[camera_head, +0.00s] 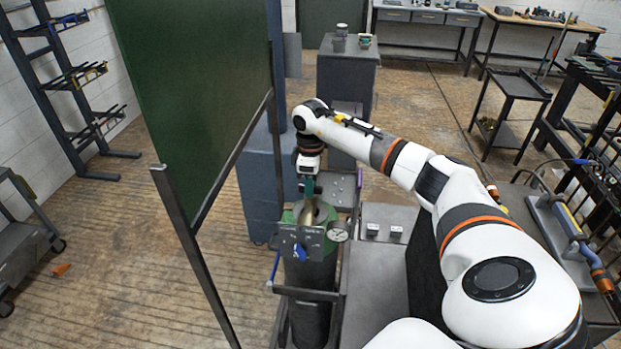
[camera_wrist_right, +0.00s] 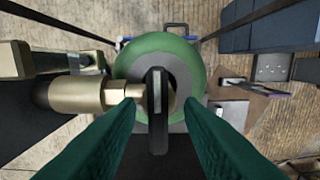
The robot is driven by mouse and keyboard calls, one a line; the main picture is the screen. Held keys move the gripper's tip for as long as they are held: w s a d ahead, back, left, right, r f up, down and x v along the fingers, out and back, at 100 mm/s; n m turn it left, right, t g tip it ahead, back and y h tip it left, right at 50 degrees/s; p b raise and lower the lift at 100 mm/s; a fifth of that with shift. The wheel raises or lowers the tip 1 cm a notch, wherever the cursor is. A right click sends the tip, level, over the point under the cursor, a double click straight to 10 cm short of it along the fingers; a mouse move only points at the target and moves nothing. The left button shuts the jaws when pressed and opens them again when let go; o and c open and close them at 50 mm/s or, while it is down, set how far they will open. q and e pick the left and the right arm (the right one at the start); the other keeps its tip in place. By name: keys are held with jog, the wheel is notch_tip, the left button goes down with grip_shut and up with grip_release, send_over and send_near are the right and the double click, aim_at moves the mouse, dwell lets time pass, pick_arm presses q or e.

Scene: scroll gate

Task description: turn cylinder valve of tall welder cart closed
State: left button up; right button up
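The gas cylinder (camera_head: 312,308) stands upright in the tall welder cart (camera_head: 305,293), with a dark body and a green shoulder. In the right wrist view its green shoulder (camera_wrist_right: 190,52) lies below the valve. A dark, narrow valve handle (camera_wrist_right: 157,112) stands above it, joined to a brass fitting (camera_wrist_right: 85,95) on the left. My right gripper (camera_head: 309,190) is over the cylinder top, pointing down. In the wrist view its two green fingers (camera_wrist_right: 160,108) are spread on either side of the handle, with visible gaps. My left gripper is not in view.
A panel with a blue knob (camera_head: 299,252) and a round gauge (camera_head: 337,231) sit at the cylinder's front. A green welding screen (camera_head: 195,85) on a dark frame stands close on the left. A grey cabinet (camera_head: 346,75) stands behind. Open floor lies at left.

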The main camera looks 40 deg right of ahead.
jog(key=shift+w+r+b, duration=0.1)
jog(key=shift+r+b, duration=0.25)
jog(key=shift+r, duration=0.1)
notch_tip(320, 180, up, 11)
jog(key=b, duration=0.3)
